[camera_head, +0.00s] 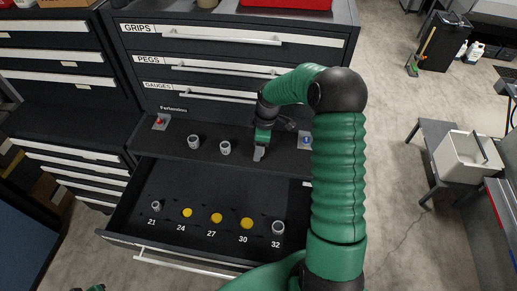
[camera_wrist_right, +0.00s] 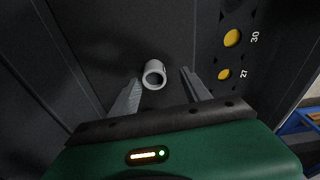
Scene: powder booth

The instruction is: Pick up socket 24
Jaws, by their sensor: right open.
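My right gripper (camera_head: 260,154) is over the shelf, to the right of both. In the drawer, spot 24 (camera_head: 187,213) is a bare yellow disc.
The open drawer (camera_head: 178,185) holds sockets at 21 (camera_head: 155,205) and 32 (camera_head: 278,228). Spots 27 (camera_head: 217,218) and 30 (camera_head: 245,222) show bare yellow discs. A red-buttoned block (camera_head: 160,122) and a blue-marked block (camera_head: 305,141) sit at the shelf's ends.

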